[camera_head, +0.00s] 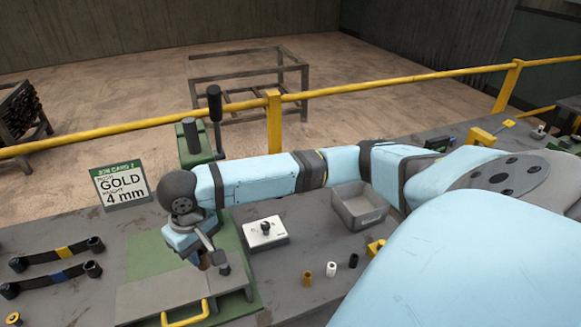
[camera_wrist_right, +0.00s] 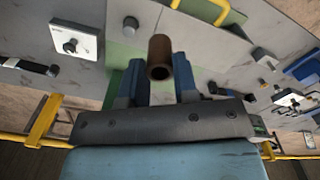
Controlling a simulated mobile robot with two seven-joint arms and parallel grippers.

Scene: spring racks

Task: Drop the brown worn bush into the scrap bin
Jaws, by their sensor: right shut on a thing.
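The brown worn bush (camera_wrist_right: 159,58) is a short hollow tube, held between the fingers of my right gripper (camera_wrist_right: 160,82) in the right wrist view. In the head view the right gripper (camera_head: 203,250) points down above the green and grey press stand, and a small part of the bush (camera_head: 204,262) shows under it. A grey open-topped bin (camera_head: 358,207), which looks like the scrap bin, stands on the bench to the right, behind the white control box. Its visible inside looks empty. My left gripper is not in view.
A white box with a black knob (camera_head: 264,232) stands between the press stand and the bin. Gold, white and black bushes (camera_head: 331,268) stand in front of the bin. A job card (camera_head: 120,187) reads GOLD 4 mm. Leaf springs (camera_head: 55,253) lie at left. A yellow rail runs behind.

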